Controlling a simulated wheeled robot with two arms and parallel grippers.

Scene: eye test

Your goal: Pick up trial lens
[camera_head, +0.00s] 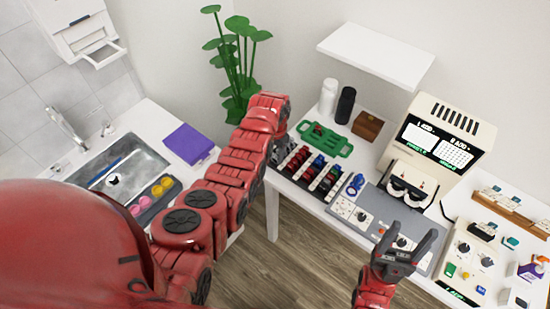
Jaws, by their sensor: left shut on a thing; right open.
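A rack of trial lenses (308,172) stands near the left end of the right-hand table, with rows of red, blue and dark lenses. My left gripper (283,152) is at the rack's left back corner, partly hidden by its own red arm. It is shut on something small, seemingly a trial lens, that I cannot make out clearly. A blue ring-shaped piece (355,184) lies right of the rack. My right gripper (407,246) is open and empty, in front of the grey panel with dials.
A green tray (325,139), white and black bottles (345,105) and a brown box (367,126) stand behind the rack. A cream eye-test machine (440,135) stands to the right. A white shelf (375,52) hangs above. A sink (120,175) and purple cloth (188,143) are left.

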